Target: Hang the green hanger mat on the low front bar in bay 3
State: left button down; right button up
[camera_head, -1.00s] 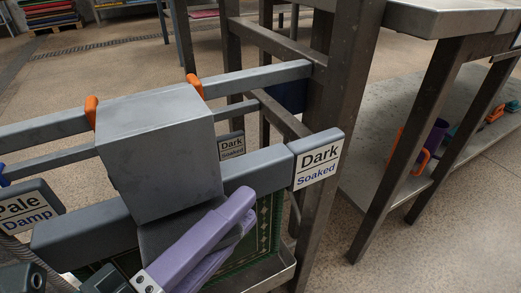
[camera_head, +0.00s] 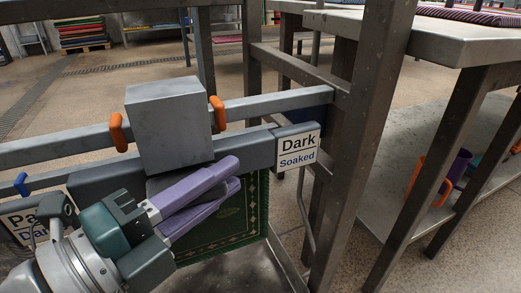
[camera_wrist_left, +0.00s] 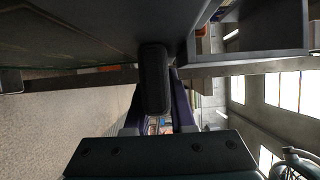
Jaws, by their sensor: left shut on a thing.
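The green mat (camera_head: 230,228), with a pale patterned border, hangs below the front bar (camera_head: 255,150) that carries the "Dark Soaked" sign. A grey block (camera_head: 168,125) overlaps this bar, between two orange clips; whether it rests on the bar I cannot tell. My left gripper (camera_head: 228,180), with purple fingers, is just below the block and shut on a dark grey handle, mostly hidden by the fingers. The left wrist view shows this rounded dark handle (camera_wrist_left: 152,80) between the fingers, under a dark body. My right gripper is not in view.
Orange clips (camera_head: 118,133) and (camera_head: 217,112) sit on the rear bar (camera_head: 285,103). A steel post (camera_head: 362,130) stands close on the right, beside a metal table (camera_head: 430,40) with a lower shelf. A metal tray (camera_head: 240,272) lies under the mat.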

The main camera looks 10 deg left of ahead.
pick_arm(q)
jog(key=shift+w+a+b, duration=0.2)
jog(key=shift+w+a, duration=0.25)
jog(key=shift+w, duration=0.2)
jog(key=shift+w+a+b, duration=0.2)
jog(key=shift+w+a, duration=0.2)
jog(key=shift+w, duration=0.25)
jog(key=shift+f+b, duration=1)
jog(key=shift+f, duration=0.15)
jog(key=shift+s+d, duration=0.1)
jog(key=shift+s, duration=0.1)
jog(key=shift+f, duration=0.45)
jog(key=c, duration=0.7)
grip_release()
jog(key=shift+c, duration=0.2)
jog(key=shift+o, duration=0.3)
